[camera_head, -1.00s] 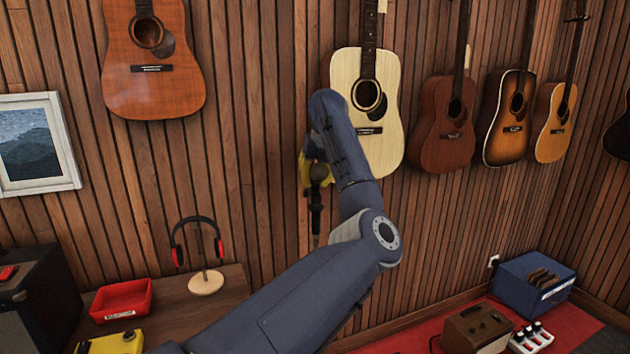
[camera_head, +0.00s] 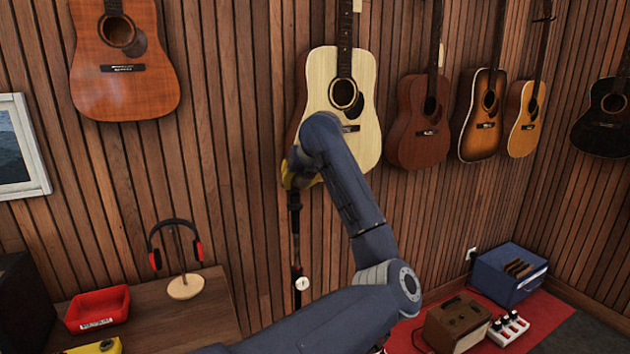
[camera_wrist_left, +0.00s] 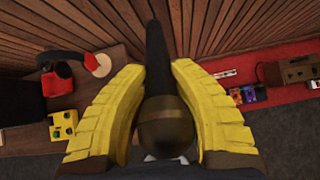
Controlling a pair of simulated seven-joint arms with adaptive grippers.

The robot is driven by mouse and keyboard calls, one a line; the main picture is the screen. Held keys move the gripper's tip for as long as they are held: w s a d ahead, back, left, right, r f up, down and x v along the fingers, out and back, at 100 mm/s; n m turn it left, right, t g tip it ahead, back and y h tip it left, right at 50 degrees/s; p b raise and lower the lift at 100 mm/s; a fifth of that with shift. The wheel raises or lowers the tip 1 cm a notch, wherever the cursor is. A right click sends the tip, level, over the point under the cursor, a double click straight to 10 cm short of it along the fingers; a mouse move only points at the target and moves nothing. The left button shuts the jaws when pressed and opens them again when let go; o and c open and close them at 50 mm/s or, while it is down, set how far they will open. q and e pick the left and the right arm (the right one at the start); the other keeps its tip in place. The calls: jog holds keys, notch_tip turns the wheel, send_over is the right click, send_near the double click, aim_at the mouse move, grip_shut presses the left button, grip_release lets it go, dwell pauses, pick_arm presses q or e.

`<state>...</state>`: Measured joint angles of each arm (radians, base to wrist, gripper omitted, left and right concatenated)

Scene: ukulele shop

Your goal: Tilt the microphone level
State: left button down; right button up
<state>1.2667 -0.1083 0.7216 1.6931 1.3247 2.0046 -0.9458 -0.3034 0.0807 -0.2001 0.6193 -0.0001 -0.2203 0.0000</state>
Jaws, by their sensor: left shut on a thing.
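The microphone (camera_wrist_left: 166,105) is dark, with a rounded bronze-brown head, and lies between the two yellow fingers of my left gripper (camera_wrist_left: 163,112) in the left wrist view. The fingers press on it from both sides. In the head view my left gripper (camera_head: 291,182) is in front of the wood wall, below the pale guitar, and partly hidden by my own arm. A dark slim body (camera_head: 295,215) hangs below the gripper, with a thin stand (camera_head: 297,262) and a round pale knob under it. The microphone's head is hidden in the head view. My right gripper does not show.
A desk (camera_head: 190,315) at lower left holds headphones on a stand (camera_head: 186,285) and a red tray (camera_head: 97,308). Several guitars hang on the wall, the pale one (camera_head: 350,95) close behind my arm.

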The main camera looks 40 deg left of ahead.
pick_arm(q)
jog(key=shift+s+d+f+t+y, duration=0.2)
jog(key=shift+d+t+y, duration=0.15)
jog(key=shift+y, duration=0.4)
jog(key=shift+s+d+f+t+y, duration=0.15)
jog(key=shift+d+t+y, duration=0.2)
jog(key=shift+y, duration=0.35)
jog(key=shift+s+d+f+t+y, duration=0.1)
jog(key=shift+d+f+t+y, duration=0.2)
jog(key=shift+y, duration=0.45)
jog(key=shift+d+r, duration=0.1)
jog(key=shift+d, duration=0.1)
jog(key=c, duration=1)
grip_release()
jog(key=shift+o, duration=0.2)
jog(key=shift+r, duration=0.1)
jog(key=v, duration=1.2)
jog(key=shift+f, duration=0.2)
